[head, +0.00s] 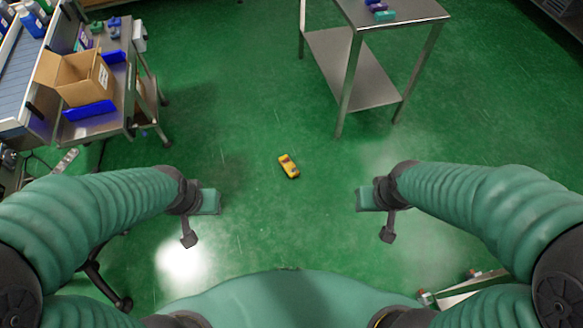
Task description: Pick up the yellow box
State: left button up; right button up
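A small yellow box (289,166) with a dark patch on its top lies on the green floor, near the middle of the head view. My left gripper (205,218) is to the left of the box and nearer to me, apart from it. My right gripper (374,215) is to the right of the box, also nearer to me and apart from it. Neither gripper touches the box.
A steel table (345,60) with small coloured boxes (380,12) stands at the back right. A cart (125,110) with a cardboard box (75,75), blue trays and bottles stands at the left. The green floor (235,90) between them is clear.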

aim_at(288, 166)
jog(key=i+l+u, duration=0.1)
jog(key=u, duration=0.3)
jog(key=i+l+u, duration=0.15)
jog(key=u, duration=0.3)
jog(key=i+l+u, duration=0.2)
jog(key=u, duration=0.2)
jog(key=i+l, duration=0.15)
jog(key=l, duration=0.2)
jog(key=i+l+u, duration=0.15)
jog(key=l, duration=0.25)
jog(key=i+l, duration=0.2)
jog(key=l, duration=0.15)
jog(key=i+l+u, duration=0.15)
jog(key=l, duration=0.25)
